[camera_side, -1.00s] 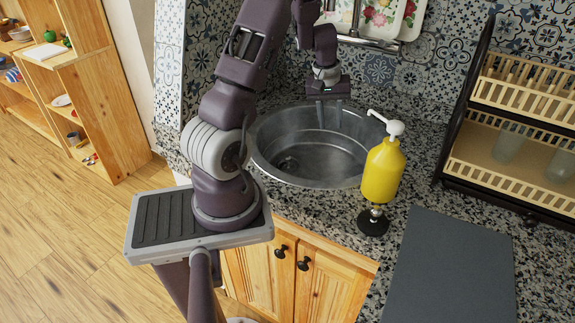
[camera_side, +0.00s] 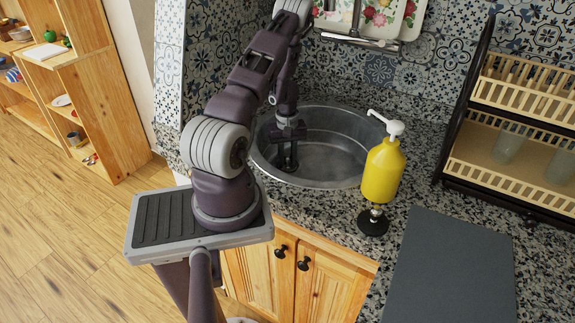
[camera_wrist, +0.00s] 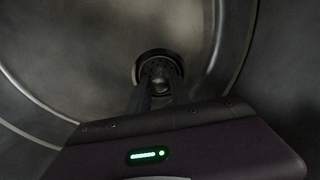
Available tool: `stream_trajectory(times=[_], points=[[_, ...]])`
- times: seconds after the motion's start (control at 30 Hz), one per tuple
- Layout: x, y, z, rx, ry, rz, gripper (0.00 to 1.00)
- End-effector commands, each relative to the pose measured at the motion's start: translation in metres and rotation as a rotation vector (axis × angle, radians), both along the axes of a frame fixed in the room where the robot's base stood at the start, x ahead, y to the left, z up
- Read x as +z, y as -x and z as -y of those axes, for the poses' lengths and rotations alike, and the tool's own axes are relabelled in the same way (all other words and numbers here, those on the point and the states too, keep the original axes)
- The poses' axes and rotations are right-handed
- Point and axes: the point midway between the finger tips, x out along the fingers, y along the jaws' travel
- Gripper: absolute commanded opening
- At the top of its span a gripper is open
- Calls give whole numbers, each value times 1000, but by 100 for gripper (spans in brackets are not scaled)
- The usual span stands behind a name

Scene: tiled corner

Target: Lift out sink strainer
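The sink strainer (camera_wrist: 153,70) is a small dark, perforated round piece in the drain at the bottom of the steel sink (camera_side: 335,155). It shows in the wrist view at upper middle, with a small knob-like centre. My gripper (camera_side: 288,165) is down inside the left part of the sink, pointing at the drain. In the wrist view its dark fingers (camera_wrist: 150,92) reach up to the strainer's near side and overlap it. I cannot tell whether they touch it or how far apart they are. In the side view my gripper hides the drain.
A yellow soap dispenser (camera_side: 383,172) stands on the granite counter right of the sink. A dark-framed dish rack (camera_side: 450,165) stands at right, and a grey board (camera_side: 450,270) lies in front. The sink walls surround my gripper.

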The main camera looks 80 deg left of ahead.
Motion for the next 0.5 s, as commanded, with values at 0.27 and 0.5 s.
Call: stream_trajectory(times=[0.27, 0.5], points=[[0, 0, 0, 0, 0, 0, 0], [14, -1, -1, -3, -5, 2, 0]])
